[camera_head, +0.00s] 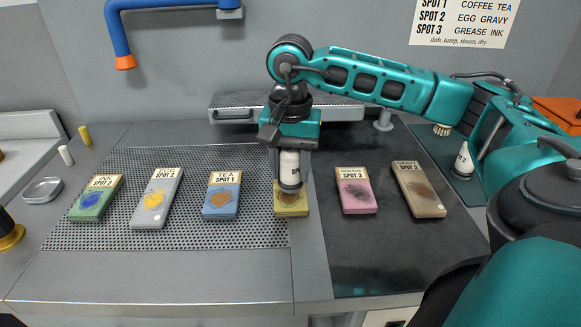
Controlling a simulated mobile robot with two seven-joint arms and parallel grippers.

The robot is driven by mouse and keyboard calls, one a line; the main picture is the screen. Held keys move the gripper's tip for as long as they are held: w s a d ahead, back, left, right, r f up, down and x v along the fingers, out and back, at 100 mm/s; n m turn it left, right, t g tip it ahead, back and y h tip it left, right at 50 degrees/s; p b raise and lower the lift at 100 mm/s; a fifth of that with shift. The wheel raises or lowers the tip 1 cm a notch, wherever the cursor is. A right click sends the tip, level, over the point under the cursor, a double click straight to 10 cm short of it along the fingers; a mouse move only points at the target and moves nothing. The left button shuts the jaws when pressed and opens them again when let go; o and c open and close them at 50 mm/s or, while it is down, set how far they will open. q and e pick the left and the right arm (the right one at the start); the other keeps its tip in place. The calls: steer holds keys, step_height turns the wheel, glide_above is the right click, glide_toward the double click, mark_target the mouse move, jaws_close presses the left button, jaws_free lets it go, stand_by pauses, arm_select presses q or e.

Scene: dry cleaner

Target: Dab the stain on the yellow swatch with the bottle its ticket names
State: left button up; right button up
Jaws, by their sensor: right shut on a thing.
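The yellow swatch (292,211) lies on the perforated board near its right edge. Its ticket is hidden behind the bottle and my gripper, and its brown stain shows only in part. My right gripper (289,150) points down over this swatch and is shut on a white bottle (289,163). The bottle is upside down, its dark grey end over the stain; I cannot tell whether it touches. Its label is too small to read. My left gripper is out of view.
Green INK (92,203), grey EGG (155,203) and blue TEA (222,203) swatches lie to the left. Pink GREASE (355,198) and tan GRAVY (421,196) swatches lie on the dark surface. A wall chart (465,22) lists spots 1 to 3. A glass dish (43,189) sits far left.

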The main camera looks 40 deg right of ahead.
steer(key=shift+r+p, duration=1.35)
steer(key=shift+r, duration=0.85)
